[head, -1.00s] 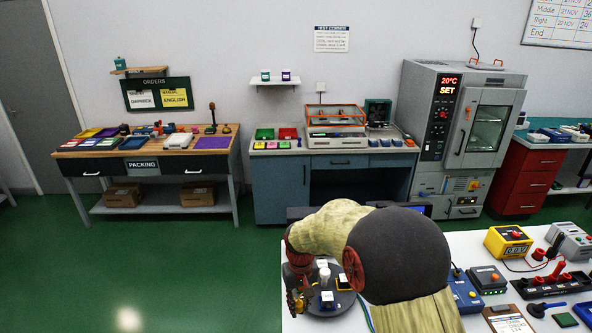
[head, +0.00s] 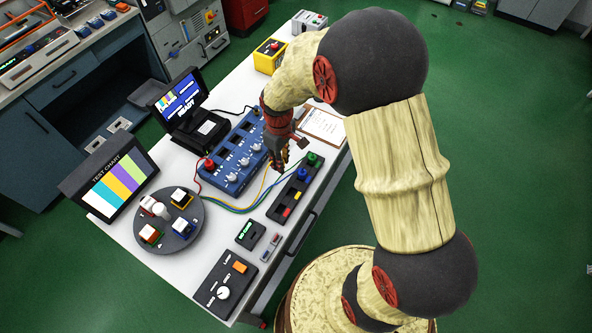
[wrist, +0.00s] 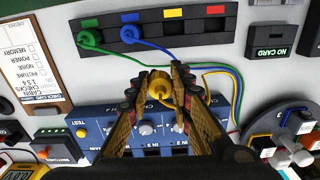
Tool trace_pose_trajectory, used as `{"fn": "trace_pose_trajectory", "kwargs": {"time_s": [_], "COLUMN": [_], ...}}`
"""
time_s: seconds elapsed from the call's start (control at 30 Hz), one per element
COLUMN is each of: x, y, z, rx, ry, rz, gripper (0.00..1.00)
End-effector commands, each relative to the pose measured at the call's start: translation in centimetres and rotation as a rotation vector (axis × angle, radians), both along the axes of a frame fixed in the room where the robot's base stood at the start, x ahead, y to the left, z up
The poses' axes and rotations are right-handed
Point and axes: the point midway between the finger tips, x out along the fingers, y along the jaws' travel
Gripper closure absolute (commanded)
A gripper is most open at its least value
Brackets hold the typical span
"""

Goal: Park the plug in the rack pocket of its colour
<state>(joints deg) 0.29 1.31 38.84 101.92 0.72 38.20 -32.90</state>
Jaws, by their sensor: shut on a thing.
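My gripper (wrist: 160,90) is shut on the yellow plug (wrist: 159,86), which shows between the fingertips in the wrist view. In the head view my gripper (head: 278,160) hangs between the blue box (head: 232,170) and the dark rack (head: 277,211); the plug is hard to make out there. The rack (wrist: 150,30) carries green, blue, yellow (wrist: 173,13) and red (wrist: 217,10) marks. A green plug (wrist: 90,38) and a blue plug (wrist: 131,30) sit by their own colours. The pockets under yellow and red look empty. A red plug (head: 209,163) stands in the blue box.
Coloured cables (head: 236,208) run across the white table toward the rack. A clipboard (head: 322,125) lies beyond the rack. A round turntable (head: 178,240), a small "no card" box (head: 250,234) and a control box with a knob (head: 225,288) stand nearby.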

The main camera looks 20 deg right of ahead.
Motion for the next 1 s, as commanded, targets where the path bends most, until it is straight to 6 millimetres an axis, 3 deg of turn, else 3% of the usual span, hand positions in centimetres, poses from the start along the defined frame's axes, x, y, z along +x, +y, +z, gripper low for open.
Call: {"fn": "trace_pose_trajectory", "kwargs": {"time_s": [0.13,0.33,0.67,1.0], "x": [-3.2,-5.6,-6.1,-6.1], "y": [0.0,0.0,0.0,0.0], "z": [-0.1,-0.6,-1.7,-4.4], "rx": [0.000,0.001,0.001,0.001], "ry": [0.003,0.002,0.000,0.002], "rz": [0.263,0.489,0.546,0.544], "gripper": [1.00,1.00,1.00,1.00]}}
